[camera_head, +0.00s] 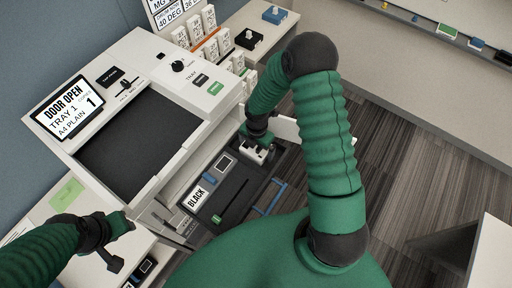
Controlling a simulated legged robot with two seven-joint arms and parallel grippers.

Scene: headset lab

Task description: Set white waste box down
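My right gripper (258,155) reaches down at the printer's open front, beside the dark tray marked BLACK. Small white and grey parts show at its fingertips, but I cannot tell whether they are fingers or a held thing. No white waste box can be clearly made out. A white panel or box side (285,128) shows behind my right forearm, partly hidden by it. My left gripper (122,246) is at the lower left, beside the printer's front, with its dark fingers apart and nothing visible between them.
The white printer (205,92) fills the left middle; its screen (67,106) reads DOOR OPEN. White labelled cartons (208,45) stand behind, near a black box (249,39) and a blue box (274,14). Carpet (400,150) is clear at right.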

